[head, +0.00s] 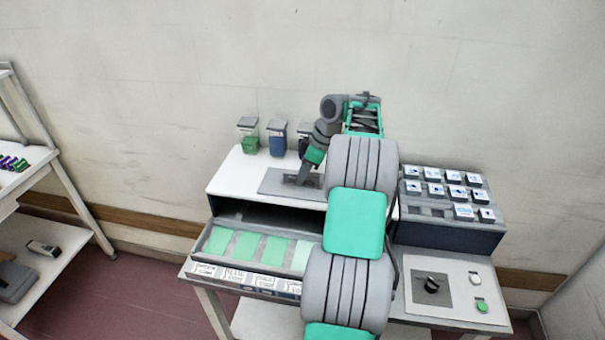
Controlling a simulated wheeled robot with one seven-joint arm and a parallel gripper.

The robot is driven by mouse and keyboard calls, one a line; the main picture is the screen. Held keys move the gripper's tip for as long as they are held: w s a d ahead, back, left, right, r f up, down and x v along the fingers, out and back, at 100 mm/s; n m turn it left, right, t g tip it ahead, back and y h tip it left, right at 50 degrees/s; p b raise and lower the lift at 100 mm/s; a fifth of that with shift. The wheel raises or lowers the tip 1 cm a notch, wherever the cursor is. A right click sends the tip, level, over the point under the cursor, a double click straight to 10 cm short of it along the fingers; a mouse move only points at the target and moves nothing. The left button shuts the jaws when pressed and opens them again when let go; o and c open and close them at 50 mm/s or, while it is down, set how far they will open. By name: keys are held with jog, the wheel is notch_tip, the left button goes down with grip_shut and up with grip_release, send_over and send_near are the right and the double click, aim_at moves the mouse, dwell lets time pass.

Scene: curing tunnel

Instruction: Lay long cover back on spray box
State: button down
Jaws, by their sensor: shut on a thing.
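The spray box (230,172) is the white-topped box in the middle of the bench, with a dark opening in its front. A long flat grey cover (277,185) lies at its top surface, its right end hidden behind my arm. My gripper (303,180) reaches down onto the middle of this cover and appears shut on it. The fingertips are small and dark here. I cannot tell whether the cover rests fully on the box or is slightly raised.
Jars with green (249,137) and blue (277,139) contents stand behind. A tray of green panels (217,240) juts out in front. At right are a rack of small tiles (445,213) and a knob panel (455,272). A shelf (45,170) stands left.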

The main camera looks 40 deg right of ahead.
jog(key=c, duration=1.2)
grip_release()
jog(key=p+v, duration=0.3)
jog(key=v, duration=0.4)
jog(key=shift+s+r+p, duration=0.1)
jog(key=shift+r+p, duration=0.25)
jog(key=shift+r, duration=0.05)
jog(key=shift+d, duration=0.1)
